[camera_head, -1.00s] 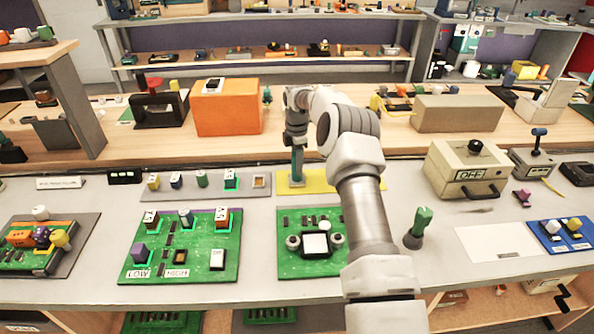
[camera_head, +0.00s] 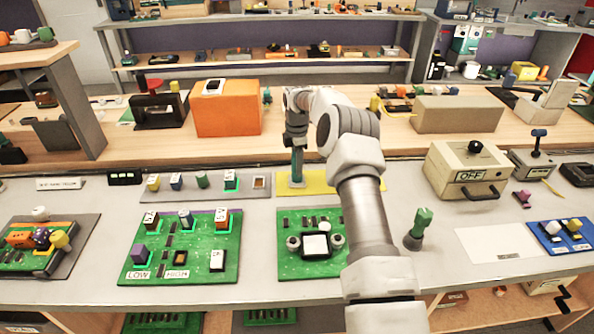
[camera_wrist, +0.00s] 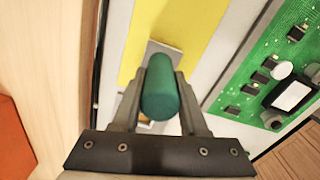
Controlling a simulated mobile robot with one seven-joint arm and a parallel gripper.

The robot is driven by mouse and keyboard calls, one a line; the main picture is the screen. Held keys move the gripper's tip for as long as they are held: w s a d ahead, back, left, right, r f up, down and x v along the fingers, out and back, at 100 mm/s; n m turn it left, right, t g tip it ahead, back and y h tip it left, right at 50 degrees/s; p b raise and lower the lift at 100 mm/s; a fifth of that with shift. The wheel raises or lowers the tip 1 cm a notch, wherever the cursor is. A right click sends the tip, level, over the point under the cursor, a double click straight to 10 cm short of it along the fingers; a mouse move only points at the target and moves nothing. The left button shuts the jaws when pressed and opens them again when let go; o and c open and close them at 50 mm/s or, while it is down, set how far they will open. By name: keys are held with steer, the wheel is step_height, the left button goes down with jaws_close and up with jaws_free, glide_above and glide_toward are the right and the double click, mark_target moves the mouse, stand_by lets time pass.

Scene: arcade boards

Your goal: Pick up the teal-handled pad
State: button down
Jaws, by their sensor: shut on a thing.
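The teal-handled pad shows its rounded teal handle (camera_wrist: 160,92) upright between the two fingers in the wrist view. My gripper (camera_wrist: 160,100) is shut on this handle, with one finger on each side. In the head view the teal handle (camera_head: 297,165) stands below my gripper (camera_head: 297,150), over the yellow mat (camera_head: 345,184). A grey plate, perhaps the pad's base, shows partly beside the handle in the wrist view. I cannot tell whether the pad touches the mat.
A green circuit board (camera_head: 290,268) with a white block lies just in front. A row of small blocks on a grey strip (camera_head: 215,192) lies to the left. An orange box (camera_head: 228,112) stands behind on the wooden shelf. A beige box marked OFF (camera_head: 465,172) stands to the right.

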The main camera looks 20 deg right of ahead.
steer(key=shift+r, duration=0.1)
step_height(320, 180, up, 4)
steer(key=shift+r, duration=0.1)
steer(key=s+d+r, duration=0.6)
steer(key=s+d, duration=0.1)
steer(key=d, duration=0.2)
steer(key=shift+s+r, duration=0.3)
steer(key=c, duration=1.1)
jaws_free()
steer(key=shift+c, duration=0.2)
jaws_close()
